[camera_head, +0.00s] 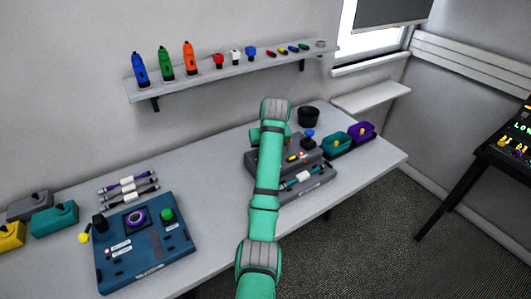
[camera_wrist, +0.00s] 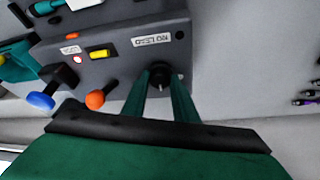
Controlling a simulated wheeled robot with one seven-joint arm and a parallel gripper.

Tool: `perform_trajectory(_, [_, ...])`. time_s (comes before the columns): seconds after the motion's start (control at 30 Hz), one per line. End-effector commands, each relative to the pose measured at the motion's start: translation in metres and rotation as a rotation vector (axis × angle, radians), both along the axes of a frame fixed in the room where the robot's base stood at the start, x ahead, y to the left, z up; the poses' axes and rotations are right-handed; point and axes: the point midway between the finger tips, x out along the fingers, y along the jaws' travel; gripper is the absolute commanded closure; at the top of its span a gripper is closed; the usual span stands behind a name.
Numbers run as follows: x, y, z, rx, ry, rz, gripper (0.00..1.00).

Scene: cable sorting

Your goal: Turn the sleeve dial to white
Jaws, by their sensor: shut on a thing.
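The grey machine (camera_head: 252,163) stands on the right part of the bench, and its panel fills the left of the wrist view (camera_wrist: 125,75). A small round black dial (camera_wrist: 159,69) sits near the panel's edge. My gripper (camera_wrist: 161,82) has its two green fingers on either side of this dial, shut on it. The fingers hide part of the dial, and I cannot tell which colour it is set to. In the head view my arm hides the dial and the fingertips. A label (camera_wrist: 152,39) sits by the dial, too blurred to read surely.
An orange knob (camera_wrist: 95,100) and a blue-topped lever (camera_wrist: 41,101) stand close to my fingers. A cable (camera_head: 300,178) lies on the machine's front. A shelf (camera_head: 220,77) hangs above.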

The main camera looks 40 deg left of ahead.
Motion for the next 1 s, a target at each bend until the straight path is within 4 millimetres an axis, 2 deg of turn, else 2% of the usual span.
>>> perform_trajectory(1.0, [0.0102, -0.0015, 0.0021, 0.001, -0.001, 0.923, 0.96])
